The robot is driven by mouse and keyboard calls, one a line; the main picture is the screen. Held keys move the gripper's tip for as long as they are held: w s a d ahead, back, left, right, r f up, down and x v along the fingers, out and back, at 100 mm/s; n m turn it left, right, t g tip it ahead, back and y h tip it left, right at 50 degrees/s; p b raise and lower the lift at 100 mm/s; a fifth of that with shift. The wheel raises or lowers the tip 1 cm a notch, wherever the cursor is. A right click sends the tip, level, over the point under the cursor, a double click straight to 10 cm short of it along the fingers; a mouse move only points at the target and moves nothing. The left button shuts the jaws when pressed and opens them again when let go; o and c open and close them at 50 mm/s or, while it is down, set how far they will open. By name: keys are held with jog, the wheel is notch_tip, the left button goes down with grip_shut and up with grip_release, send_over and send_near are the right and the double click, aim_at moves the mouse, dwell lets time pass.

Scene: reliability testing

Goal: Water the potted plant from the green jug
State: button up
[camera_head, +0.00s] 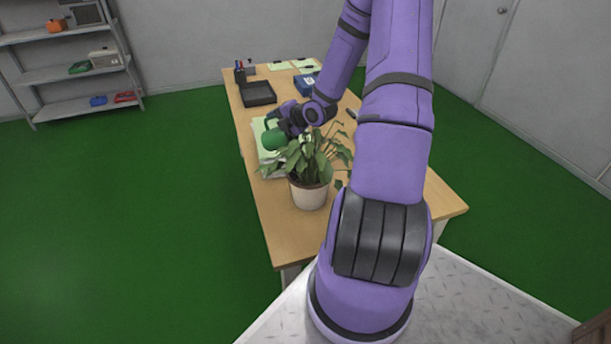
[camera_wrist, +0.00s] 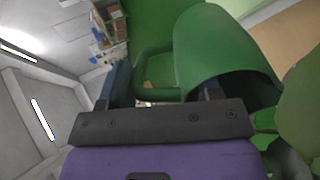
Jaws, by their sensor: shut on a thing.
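The green jug (camera_head: 272,141) is held just behind and left of the potted plant's leaves, over the table. In the wrist view the jug (camera_wrist: 215,48) fills the upper middle, with its handle on the left. My gripper (camera_head: 291,120) is shut on the jug; its fingers also show in the wrist view (camera_wrist: 165,92). The jug looks tilted, but its spout and contents are hard to make out, and I see no water. The potted plant (camera_head: 318,155) stands upright in a pale pot (camera_head: 308,194) near the table's front. Leaves show at the wrist view's right edge.
The wooden table (camera_head: 285,235) also bears a black tray (camera_head: 258,94), a pen holder (camera_head: 240,74), papers (camera_head: 280,66) and a blue box (camera_head: 305,84). Pale papers lie under the jug. A grey shelf (camera_head: 70,75) stands far left. The green floor at left is clear.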

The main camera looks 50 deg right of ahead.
aim_at(274, 129)
jog(key=shift+t, duration=0.8)
jog(key=shift+s+d+r+p, duration=0.1)
jog(key=shift+s+r+p, duration=0.15)
jog(key=shift+r, duration=0.35)
jog(key=shift+s+r+p, duration=0.25)
jog(key=shift+s+r, duration=0.05)
jog(key=shift+r, duration=0.35)
jog(key=shift+s+d+r+p, duration=0.1)
jog(key=shift+s+r+p, duration=0.15)
jog(key=shift+r, duration=0.35)
dwell(0.4)
jog(key=f+g, duration=0.1)
jog(key=f, duration=0.1)
jog(key=w+f, duration=0.1)
jog(key=f, duration=0.1)
jog(key=f+g, duration=0.1)
jog(key=shift+w+a+f+g, duration=0.3)
jog(key=shift+f, duration=0.1)
jog(key=shift+w+d+g, duration=0.1)
jog(key=shift+w+g, duration=0.1)
jog(key=shift+g, duration=0.1)
jog(key=shift+s+r, duration=0.1)
jog(key=shift+r, duration=0.05)
jog(key=shift+w+g+b, duration=0.3)
jog(key=shift+g+b, duration=0.1)
jog(key=shift+g, duration=0.2)
jog(key=shift+w+f+g+h+b, duration=0.35)
jog(key=shift+w+f+g, duration=0.2)
jog(key=shift+f+g, duration=0.3)
jog(key=shift+w+r, duration=0.1)
